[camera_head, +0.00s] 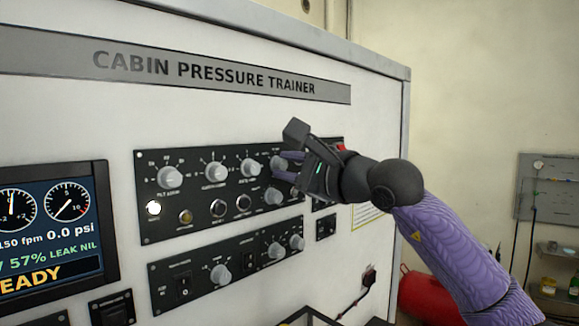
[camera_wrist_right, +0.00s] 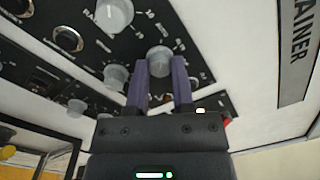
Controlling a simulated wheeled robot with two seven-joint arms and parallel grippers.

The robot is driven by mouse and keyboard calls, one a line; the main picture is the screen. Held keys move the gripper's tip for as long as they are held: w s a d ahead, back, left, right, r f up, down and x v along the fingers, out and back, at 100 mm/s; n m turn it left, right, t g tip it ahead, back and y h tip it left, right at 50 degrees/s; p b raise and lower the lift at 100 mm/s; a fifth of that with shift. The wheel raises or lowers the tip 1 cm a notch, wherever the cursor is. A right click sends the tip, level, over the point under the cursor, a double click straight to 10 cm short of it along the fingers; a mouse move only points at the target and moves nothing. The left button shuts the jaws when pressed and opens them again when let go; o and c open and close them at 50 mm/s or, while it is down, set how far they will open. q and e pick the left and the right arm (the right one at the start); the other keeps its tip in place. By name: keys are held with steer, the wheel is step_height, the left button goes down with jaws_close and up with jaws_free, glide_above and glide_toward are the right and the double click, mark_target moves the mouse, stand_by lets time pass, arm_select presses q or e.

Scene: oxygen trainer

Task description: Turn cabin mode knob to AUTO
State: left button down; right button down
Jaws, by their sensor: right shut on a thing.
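The black upper control panel (camera_head: 230,228) on the cabin pressure trainer carries several light grey knobs. My right gripper (camera_head: 285,169) reaches in from the right, its purple fingers at the upper-right knob (camera_head: 277,161) of that panel. In the right wrist view the fingers of my right gripper (camera_wrist_right: 160,82) are shut on this grey knob (camera_wrist_right: 159,58), one finger on each side. The labels around the knob are too small and partly covered, so I cannot read its name or setting. My left gripper is not in view.
Another grey knob (camera_head: 273,196) sits just below the gripped one, and a third (camera_head: 250,168) sits to its left. A lower panel (camera_head: 200,284) has more knobs and switches. A display (camera_head: 48,230) is at the left.

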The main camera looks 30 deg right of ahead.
stand_by(0.4)
steer(key=shift+c, duration=2.4)
jaws_free()
steer(key=shift+s, duration=0.1)
steer(key=b+v, duration=0.4)
steer(key=v, duration=0.5)
steer(key=shift+s+b, duration=0.35)
steer(key=shift+b, duration=0.05)
steer(key=shift+d+f, duration=0.1)
